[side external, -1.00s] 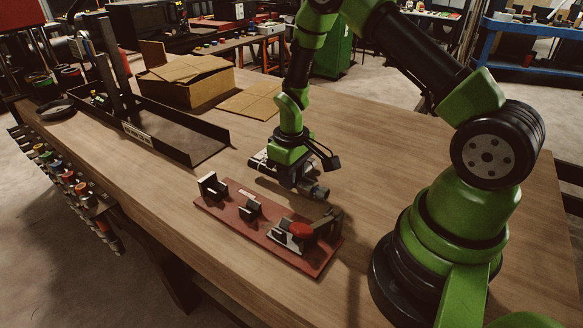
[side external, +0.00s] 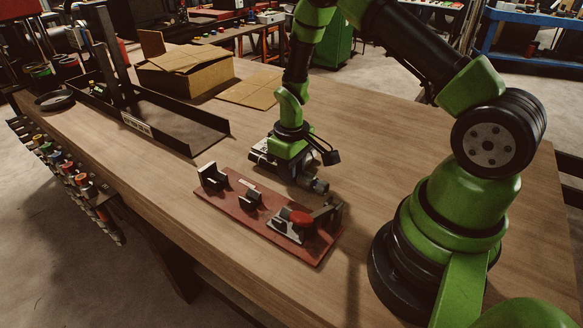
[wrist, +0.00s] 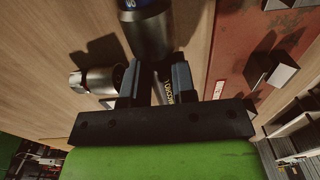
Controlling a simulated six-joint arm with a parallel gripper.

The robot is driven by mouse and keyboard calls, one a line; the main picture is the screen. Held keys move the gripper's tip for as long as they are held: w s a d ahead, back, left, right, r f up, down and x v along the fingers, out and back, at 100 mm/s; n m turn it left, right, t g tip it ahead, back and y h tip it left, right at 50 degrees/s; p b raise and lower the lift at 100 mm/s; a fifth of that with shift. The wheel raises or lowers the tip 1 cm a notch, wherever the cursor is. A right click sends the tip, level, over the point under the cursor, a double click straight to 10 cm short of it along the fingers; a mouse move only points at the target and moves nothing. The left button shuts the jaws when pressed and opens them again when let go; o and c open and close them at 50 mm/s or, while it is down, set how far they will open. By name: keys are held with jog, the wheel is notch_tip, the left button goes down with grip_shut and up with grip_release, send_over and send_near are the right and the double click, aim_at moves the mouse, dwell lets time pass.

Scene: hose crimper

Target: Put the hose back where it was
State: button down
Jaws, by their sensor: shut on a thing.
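My gripper (wrist: 157,82) is shut on the hose (wrist: 162,92), a dark piece with yellow lettering between the fingers. A dark, blue-banded cylinder (wrist: 146,30) extends ahead of the fingers in the wrist view. A silver metal fitting (wrist: 97,80) shows left of them; I cannot tell whether it joins the hose. In the side view, a grey cylindrical end (side external: 320,187) sticks out right of the gripper, just behind the red base plate (side external: 235,213). The plate carries two upright dark brackets, left (side external: 211,175) and middle (side external: 250,198), and a red-handled clamp (side external: 299,220).
A long black tray (side external: 185,140) lies on the wooden bench at the left. The bench behind and right of my gripper is clear.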

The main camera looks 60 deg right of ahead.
jog(key=shift+f, duration=0.4)
jog(key=shift+c, duration=0.2)
grip_release()
jog(key=shift+r, duration=0.2)
jog(key=shift+c, duration=0.2)
jog(key=shift+o, duration=0.2)
jog(key=shift+r, duration=3.85)
jog(key=shift+r, duration=0.15)
jog(key=s+a+r+m+t, duration=0.1)
jog(key=s+a+r+t, duration=0.1)
jog(key=r, duration=0.6)
jog(key=s+a+r+m+t, duration=0.1)
jog(key=s+a+r+t, duration=0.15)
jog(key=r, duration=0.55)
jog(key=s+a+r+m+t+y, duration=0.1)
jog(key=s+a+r, duration=0.1)
jog(key=s, duration=0.3)
jog(key=s+a+r+t+y, duration=0.1)
jog(key=s+a+r, duration=0.2)
jog(key=s, duration=0.3)
jog(key=shift+s+r+m+t, duration=0.3)
jog(key=shift+r+m+t, duration=0.1)
jog(key=shift+r, duration=0.2)
